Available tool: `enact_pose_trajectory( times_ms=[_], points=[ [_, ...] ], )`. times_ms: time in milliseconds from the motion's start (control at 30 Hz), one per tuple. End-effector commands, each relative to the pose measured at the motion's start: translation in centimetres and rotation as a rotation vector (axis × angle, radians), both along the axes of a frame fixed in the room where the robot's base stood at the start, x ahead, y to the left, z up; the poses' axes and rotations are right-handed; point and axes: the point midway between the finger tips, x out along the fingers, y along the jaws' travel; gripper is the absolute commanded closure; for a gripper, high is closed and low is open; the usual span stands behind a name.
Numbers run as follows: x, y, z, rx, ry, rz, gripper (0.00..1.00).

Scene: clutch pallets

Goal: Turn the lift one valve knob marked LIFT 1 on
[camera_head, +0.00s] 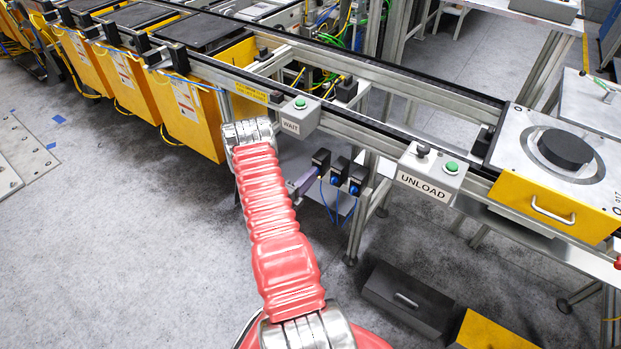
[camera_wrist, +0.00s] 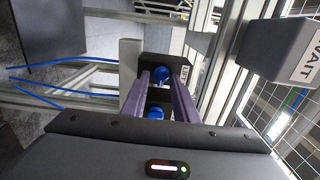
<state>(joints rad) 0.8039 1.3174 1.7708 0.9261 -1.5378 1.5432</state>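A row of black valve blocks with blue knobs (camera_head: 336,181) hangs under the conveyor rail in the head view. In the wrist view one blue knob (camera_wrist: 161,75) on a black block shows between my fingertips, and a second blue knob (camera_wrist: 155,112) shows lower between the fingers. A white label beside the upper block is partly hidden and seems to read LIFT; its number is not legible. My gripper (camera_wrist: 162,82) has two purple fingers, apart, pointing at the blocks. Contact with a knob cannot be told.
A grey WAIT box (camera_head: 299,116) with a green button sits on the rail above, and shows close on the right in the wrist view (camera_wrist: 282,48). Blue hoses (camera_head: 333,205) hang below the valves. An UNLOAD box (camera_head: 431,170) is to the right.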

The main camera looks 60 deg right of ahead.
Motion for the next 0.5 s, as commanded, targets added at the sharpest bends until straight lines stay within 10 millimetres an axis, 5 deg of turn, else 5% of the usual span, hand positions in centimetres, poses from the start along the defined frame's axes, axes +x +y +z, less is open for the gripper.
enact_pose_trajectory(
  times_ms=[500],
  points=[
    [1.2, 6.8, -0.1, 0.001, 0.002, 0.004, 0.73]
  ],
)
